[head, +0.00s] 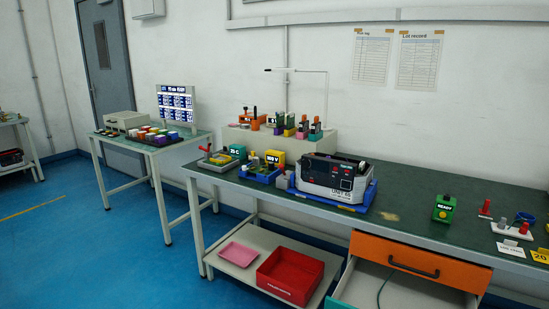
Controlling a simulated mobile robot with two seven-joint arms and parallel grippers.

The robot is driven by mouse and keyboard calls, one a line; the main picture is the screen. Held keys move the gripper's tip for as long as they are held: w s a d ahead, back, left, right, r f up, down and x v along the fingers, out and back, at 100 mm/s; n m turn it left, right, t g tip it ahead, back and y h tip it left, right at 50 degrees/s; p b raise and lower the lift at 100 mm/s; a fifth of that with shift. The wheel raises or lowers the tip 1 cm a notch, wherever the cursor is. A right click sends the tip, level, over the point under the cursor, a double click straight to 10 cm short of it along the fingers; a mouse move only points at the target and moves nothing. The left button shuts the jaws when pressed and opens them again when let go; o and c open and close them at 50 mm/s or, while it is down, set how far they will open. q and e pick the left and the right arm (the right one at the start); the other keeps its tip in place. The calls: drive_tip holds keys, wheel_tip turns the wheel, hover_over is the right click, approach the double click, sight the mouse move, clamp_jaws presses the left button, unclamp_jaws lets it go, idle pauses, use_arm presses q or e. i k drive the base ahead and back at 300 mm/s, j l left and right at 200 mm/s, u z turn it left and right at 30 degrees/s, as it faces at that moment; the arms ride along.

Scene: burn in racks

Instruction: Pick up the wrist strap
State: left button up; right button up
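A small blue loop (524,218), which looks like the wrist strap, is at the right end of the green-topped bench (410,190). It is by a white block with red pegs (511,229); I cannot tell whether it lies on the block or behind it. A thin dark green cord (382,284) shows inside the open drawer (400,291), and I cannot tell what it is attached to. Neither of my grippers is in view.
A grey burn-in unit (331,180) on a blue base stands mid-bench. A green READY box (444,208) stands right of it. The orange drawer front (415,259) sticks out below the bench edge. A red bin (290,275) and pink tray (238,253) are on the lower shelf. Blue floor at left is clear.

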sight(533, 218)
drive_tip(key=i+l+z, duration=0.1)
drive_tip(key=z, duration=1.45)
drive_tip(key=i+l, duration=1.8)
drive_tip(key=i+j+u, duration=0.05)
drive_tip(key=i, duration=0.05)
